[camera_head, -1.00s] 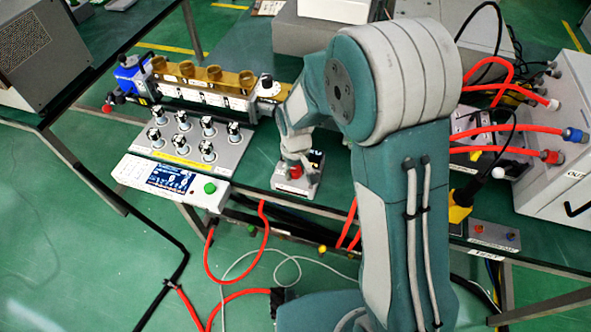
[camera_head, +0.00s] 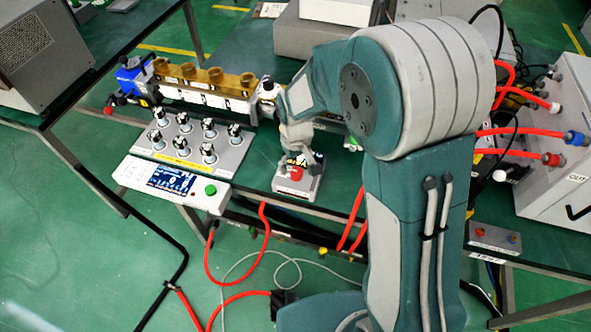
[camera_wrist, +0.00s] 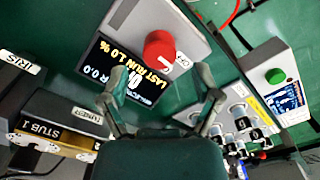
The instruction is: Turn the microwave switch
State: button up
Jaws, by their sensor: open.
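The likely switch is a red round knob (camera_wrist: 160,50) on a small grey box (camera_wrist: 135,22); in the head view the knob (camera_head: 296,174) shows just below my gripper. A dark display (camera_wrist: 128,80) reading "LAST RUN 1.0 %" sits beside the knob. My gripper (camera_wrist: 162,78) is open and empty, with one finger on each side of the display, close to the knob. I cannot tell whether a finger touches the box. In the head view my gripper (camera_head: 296,148) hangs over the box and hides part of its top.
A control panel with a screen and green button (camera_head: 210,190) and a plate of several black-and-silver knobs (camera_head: 195,142) stand to the left. A brass waveguide (camera_head: 205,85) lies behind. Red hoses (camera_head: 210,255) hang below the bench edge.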

aim_at(295, 170)
notch_tip(295, 170, up, 8)
jog(key=shift+w+a, duration=0.1)
dwell(0.5)
jog(key=s+d+r+m+t, duration=0.2)
jog(key=s+d+r, duration=0.4)
jog(key=s, duration=0.3)
jog(key=s+d+r+m+t, duration=0.3)
jog(key=s+d+r, duration=0.4)
jog(key=s, duration=0.3)
jog(key=shift+s+r+t, duration=0.2)
jog(key=shift+r+t, duration=0.1)
